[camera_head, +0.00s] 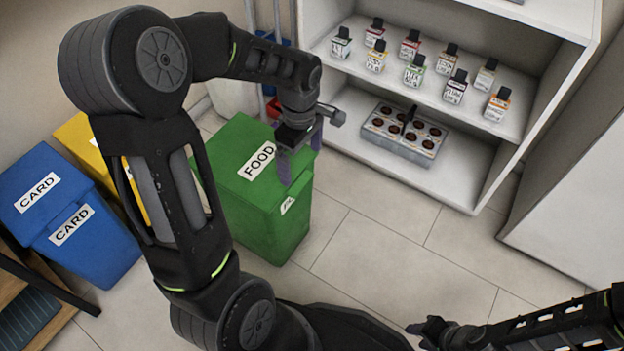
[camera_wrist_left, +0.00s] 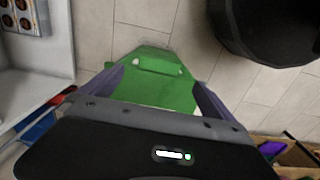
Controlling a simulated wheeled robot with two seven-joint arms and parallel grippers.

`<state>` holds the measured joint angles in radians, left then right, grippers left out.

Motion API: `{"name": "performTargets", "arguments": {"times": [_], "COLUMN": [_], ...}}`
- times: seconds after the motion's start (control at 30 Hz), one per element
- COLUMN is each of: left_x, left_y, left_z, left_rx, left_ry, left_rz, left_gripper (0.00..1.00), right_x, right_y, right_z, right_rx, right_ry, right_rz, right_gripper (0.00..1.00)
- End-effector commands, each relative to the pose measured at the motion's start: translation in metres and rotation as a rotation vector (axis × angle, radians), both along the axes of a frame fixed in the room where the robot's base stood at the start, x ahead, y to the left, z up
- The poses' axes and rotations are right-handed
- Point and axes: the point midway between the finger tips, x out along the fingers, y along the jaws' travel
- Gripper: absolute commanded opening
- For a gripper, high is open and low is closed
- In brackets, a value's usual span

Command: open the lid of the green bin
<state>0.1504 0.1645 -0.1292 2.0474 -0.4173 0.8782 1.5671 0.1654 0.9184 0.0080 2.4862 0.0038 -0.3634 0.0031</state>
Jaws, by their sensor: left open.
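The green bin (camera_head: 268,232) stands on the floor with its lid (camera_head: 232,150) down, marked FOOD. It also shows in the left wrist view (camera_wrist_left: 150,92). My left gripper (camera_head: 300,154) is open, with its fingers pointing down over the right part of the lid near the front edge. In the left wrist view the fingers (camera_wrist_left: 160,88) appear on either side of the bin with nothing held between them. Whether they touch the lid I cannot tell. My right arm comes in at the lower right, and its gripper (camera_head: 428,330) is small and dark, its opening unclear.
A white shelf unit (camera_head: 440,183) with several small bottles and a tray (camera_head: 395,150) stands behind right. Tiled floor (camera_head: 375,255) is free in front.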

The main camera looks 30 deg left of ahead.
Motion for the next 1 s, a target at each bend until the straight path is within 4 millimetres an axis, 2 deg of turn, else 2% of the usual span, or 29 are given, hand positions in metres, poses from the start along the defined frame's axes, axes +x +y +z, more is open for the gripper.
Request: {"name": "performTargets", "arguments": {"times": [0.33, 0.47, 0.8, 1.0], "left_x": [0.0, 0.0, 0.0, 0.0], "left_y": [-0.001, -0.001, -0.001, -0.001], "left_z": [-0.002, -0.01, -0.061, -0.078], "left_rx": [-0.001, -0.002, -0.002, -0.002], "left_ry": [-0.001, 0.0, 0.0, -0.001], "left_rz": [0.011, 0.011, 0.008, 0.01], "left_gripper": [1.0, 1.0, 1.0, 1.0], "right_x": [0.0, 0.0, 0.004, 0.006], "right_y": [0.0, -0.001, -0.002, -0.002], "right_z": [-0.001, -0.005, -0.026, -0.032], "right_rx": [-0.001, -0.001, -0.004, -0.006], "right_ry": [0.001, 0.0, -0.009, -0.013], "right_rz": [-0.001, -0.002, -0.01, -0.012], "right_gripper": [0.36, 0.36, 0.36, 0.36]}}
